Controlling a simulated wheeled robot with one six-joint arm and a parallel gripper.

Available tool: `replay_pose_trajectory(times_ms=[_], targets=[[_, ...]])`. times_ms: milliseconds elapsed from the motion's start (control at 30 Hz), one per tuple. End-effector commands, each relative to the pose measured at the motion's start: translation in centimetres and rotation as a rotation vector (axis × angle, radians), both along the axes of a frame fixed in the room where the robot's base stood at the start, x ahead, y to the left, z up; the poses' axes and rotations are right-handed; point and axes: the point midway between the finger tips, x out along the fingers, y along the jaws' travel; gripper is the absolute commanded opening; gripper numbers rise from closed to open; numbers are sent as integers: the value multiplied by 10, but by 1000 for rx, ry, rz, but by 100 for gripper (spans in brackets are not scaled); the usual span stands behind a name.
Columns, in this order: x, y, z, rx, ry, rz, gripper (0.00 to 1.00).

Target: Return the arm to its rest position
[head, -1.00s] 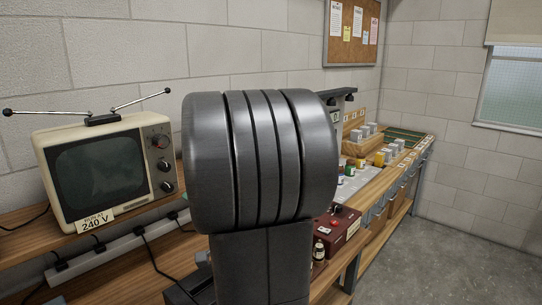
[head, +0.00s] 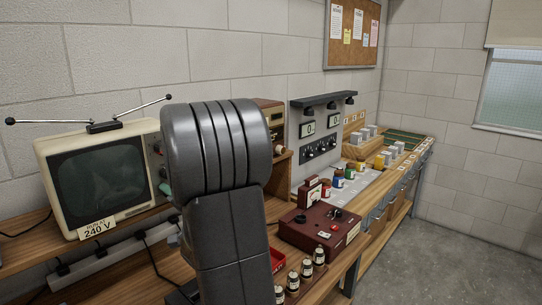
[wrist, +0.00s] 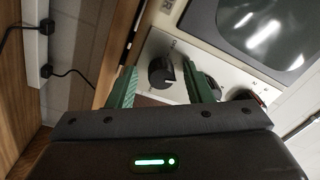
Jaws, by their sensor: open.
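My gripper (wrist: 160,88) shows in the wrist view with its two green fingers apart. A black knob on the television's pale control panel shows between the fingers; I cannot tell how far in front of them it is. Nothing is held. In the head view my grey arm stands upright in the middle and hides part of the bench and the right side of the television. The gripper itself is mostly hidden there behind the arm.
The old television (head: 100,178) with two antenna rods stands on the left of the wooden bench. A dark red box (head: 318,228), several small bottles and a grey panel (head: 322,135) with dials are right of my arm. A power strip and cables run below the television. Floor at right is clear.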

Motion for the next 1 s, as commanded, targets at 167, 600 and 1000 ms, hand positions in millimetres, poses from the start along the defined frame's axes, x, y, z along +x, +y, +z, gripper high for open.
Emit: replay_pose_trajectory(times_ms=[167,600,1000], targets=[[0,-2,0,-104,-119,-1,47],[0,-2,1,-358,-403,0,47],[-1,-1,2,-583,-655,2,47]])
